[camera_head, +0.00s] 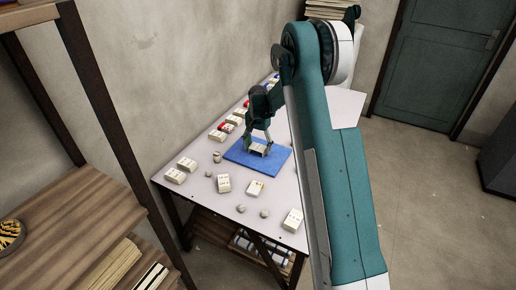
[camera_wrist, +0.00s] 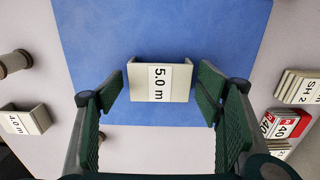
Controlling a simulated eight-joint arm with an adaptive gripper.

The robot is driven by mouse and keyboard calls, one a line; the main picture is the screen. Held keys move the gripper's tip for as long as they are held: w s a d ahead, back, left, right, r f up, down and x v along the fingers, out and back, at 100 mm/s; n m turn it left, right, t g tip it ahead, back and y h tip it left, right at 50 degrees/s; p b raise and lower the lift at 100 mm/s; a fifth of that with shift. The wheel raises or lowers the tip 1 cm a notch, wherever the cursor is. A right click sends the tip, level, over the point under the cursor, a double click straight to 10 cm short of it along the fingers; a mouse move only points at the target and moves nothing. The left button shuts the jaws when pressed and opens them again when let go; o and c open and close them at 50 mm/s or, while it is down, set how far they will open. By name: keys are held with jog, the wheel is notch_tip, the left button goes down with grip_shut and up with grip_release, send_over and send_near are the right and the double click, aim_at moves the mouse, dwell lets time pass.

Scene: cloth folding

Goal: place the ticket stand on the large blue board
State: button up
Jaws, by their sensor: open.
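The ticket stand (camera_wrist: 178,82) is a small beige holder with a white label reading "5.0 m". In the wrist view it rests on the large blue board (camera_wrist: 215,25), close to the board's near edge. In the head view the stand (camera_head: 258,149) shows under my gripper (camera_head: 258,143), on the blue board (camera_head: 240,156). My gripper (camera_wrist: 162,95) is open, with one finger on each side of the stand. In the wrist view a narrow gap shows between each finger and the stand.
Other beige stands lie around the board on the pale table (camera_head: 190,188), such as one (camera_head: 224,183) in front. A red-labelled box (camera_wrist: 289,123) and stacked holders (camera_wrist: 300,87) are right of the board. A wooden shelf (camera_head: 60,225) stands at left.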

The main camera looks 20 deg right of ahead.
aim_at(258, 147)
notch_tip(258, 147, up, 12)
jog(key=p, duration=0.2)
jog(key=shift+f, duration=0.2)
dwell(0.6)
jog(key=s+a+r+n+t, duration=0.2)
jog(key=s+a+r, duration=0.1)
jog(key=s+r, duration=0.85)
jog(key=s+a+r+n+t, duration=0.1)
jog(key=s+a+r+n, duration=0.15)
jog(key=s+r, duration=0.9)
jog(key=s+a+f+n+t, duration=0.1)
jog(key=s+a+n+t, duration=0.1)
jog(key=s, duration=1.3)
jog(key=s+a+f+n+t, duration=0.1)
jog(key=s+f+n+t, duration=0.1)
jog(key=s, duration=1.3)
jog(key=shift+a, duration=0.35)
